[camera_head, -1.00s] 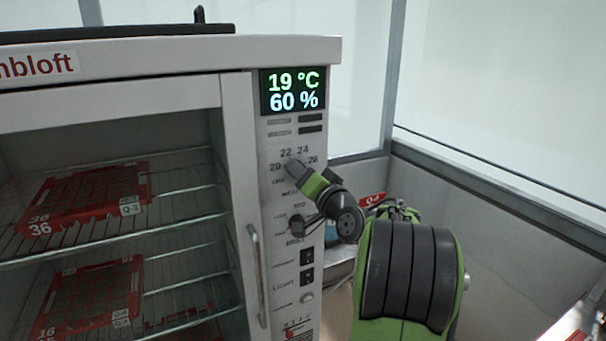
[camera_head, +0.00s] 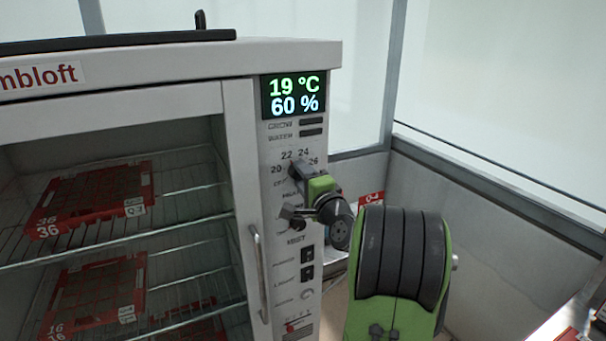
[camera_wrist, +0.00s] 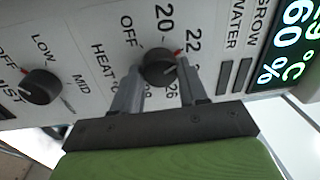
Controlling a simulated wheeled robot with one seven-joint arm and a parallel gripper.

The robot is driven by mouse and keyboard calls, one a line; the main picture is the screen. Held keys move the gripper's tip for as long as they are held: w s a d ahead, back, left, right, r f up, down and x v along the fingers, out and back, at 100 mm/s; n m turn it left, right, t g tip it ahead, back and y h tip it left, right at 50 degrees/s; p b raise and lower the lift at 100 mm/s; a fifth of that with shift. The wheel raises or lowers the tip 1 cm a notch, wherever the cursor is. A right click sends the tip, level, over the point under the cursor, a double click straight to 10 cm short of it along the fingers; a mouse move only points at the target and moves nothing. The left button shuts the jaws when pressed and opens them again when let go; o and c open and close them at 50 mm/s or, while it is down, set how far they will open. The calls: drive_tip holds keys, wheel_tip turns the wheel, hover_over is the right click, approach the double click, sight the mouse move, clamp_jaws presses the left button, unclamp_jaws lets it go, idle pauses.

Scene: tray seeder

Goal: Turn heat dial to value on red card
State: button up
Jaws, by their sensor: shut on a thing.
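The heat dial (camera_wrist: 160,68) is a dark round knob on the white cabinet's control panel, ringed by OFF, 20, 22 and higher numbers. A red mark shows at its rim on the side towards 22; the exact pointer setting is hard to tell. My gripper (camera_wrist: 158,88) has a finger on each side of the dial and is shut on it. In the head view my gripper (camera_head: 304,176) reaches the panel and largely hides the dial. A red card-like piece (camera_head: 371,184) with small white marks stands behind my arm; I cannot tell whether it is the task's card.
The display (camera_head: 293,95) reads 19 °C and 60 %. The mist dial (camera_wrist: 40,86) sits beside the heat dial, with switches (camera_head: 307,264) lower down. A door handle (camera_head: 260,272) stands left of the panel. Red trays (camera_head: 92,197) lie on wire shelves inside.

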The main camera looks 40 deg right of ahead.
idle(0.4)
drive_tip(key=o, duration=1.1)
drive_tip(key=shift+c, duration=0.2)
drive_tip(key=b+v, duration=0.4)
drive_tip(key=v, duration=1.1)
drive_tip(key=shift+s+b, duration=0.3)
drive_tip(key=shift+s, duration=0.05)
drive_tip(key=shift+a, duration=0.1)
